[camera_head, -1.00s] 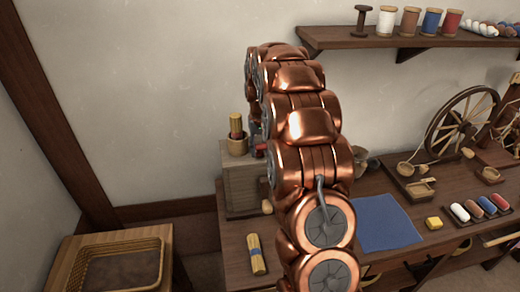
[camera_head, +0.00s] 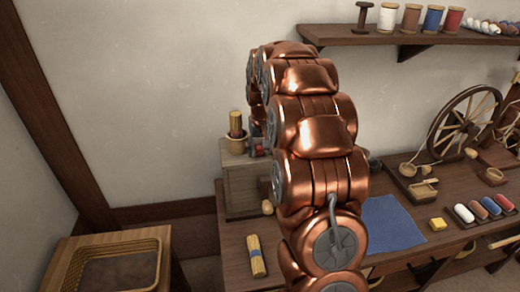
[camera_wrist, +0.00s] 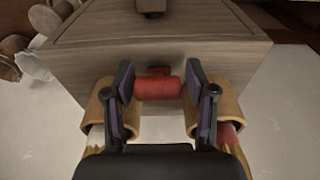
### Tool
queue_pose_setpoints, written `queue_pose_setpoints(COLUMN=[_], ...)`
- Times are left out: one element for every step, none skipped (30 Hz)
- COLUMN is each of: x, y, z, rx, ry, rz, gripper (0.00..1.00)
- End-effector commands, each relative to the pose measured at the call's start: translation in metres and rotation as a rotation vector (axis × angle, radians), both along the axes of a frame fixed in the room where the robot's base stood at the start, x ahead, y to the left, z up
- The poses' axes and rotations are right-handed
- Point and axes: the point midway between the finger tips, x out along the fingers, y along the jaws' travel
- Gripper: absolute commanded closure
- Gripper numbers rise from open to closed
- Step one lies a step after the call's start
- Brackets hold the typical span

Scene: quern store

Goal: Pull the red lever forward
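The red lever (camera_wrist: 158,88) shows in the wrist view as a short red bar with a small red piece behind it, in front of the wooden box (camera_wrist: 160,50). In the head view a bit of the red lever (camera_head: 259,150) shows beside the box (camera_head: 240,188), just left of my arm. My gripper (camera_wrist: 160,82) is open in the wrist view. Its two dark finger pads stand either side of the lever, with a small gap at each side. In the head view my copper arm hides the gripper and most of the lever.
Pots holding yellow sticks (camera_head: 236,138) stand close by the box. A yellow bundle (camera_head: 256,256), blue cloth (camera_head: 393,222) and yellow block (camera_head: 438,223) lie on the table. A basket (camera_head: 110,265) stands at lower left. A shelf of spools (camera_head: 410,38) hangs above.

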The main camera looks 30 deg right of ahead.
Motion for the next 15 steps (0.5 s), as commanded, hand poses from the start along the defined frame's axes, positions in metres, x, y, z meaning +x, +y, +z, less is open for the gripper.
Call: queue_pose_setpoints(x=[0.000, 0.000, 0.000, 0.000, 0.000, 0.000, 0.000, 0.000, 0.000, 0.000, 0.000, 0.000, 0.000, -0.001, -0.001], y=[0.000, 0.000, -0.001, -0.001, -0.001, -0.001, -0.001, -0.001, -0.001, -0.001, -0.001, -0.001, 0.000, 0.000, 0.000], z=[0.000, 0.000, 0.000, 0.000, 0.000, 0.000, 0.000, 0.000, 0.001, 0.001, 0.002, 0.005, 0.007, 0.010, 0.015], rx=[0.000, 0.000, 0.000, -0.001, -0.001, -0.001, -0.001, -0.001, -0.001, -0.001, -0.002, -0.002, -0.002, -0.002, -0.002], ry=[0.000, 0.000, -0.001, -0.001, -0.001, -0.001, -0.001, -0.001, -0.001, -0.001, -0.001, -0.001, -0.001, -0.001, -0.003], rz=[0.000, 0.000, 0.000, 0.000, -0.001, 0.000, 0.000, 0.000, 0.000, 0.000, 0.000, 0.000, 0.000, 0.000, 0.000], gripper=[0.37, 0.37, 0.37, 0.37, 0.37, 0.37, 0.37, 0.37, 0.37, 0.37, 0.37, 0.37, 0.37, 0.37, 0.37])
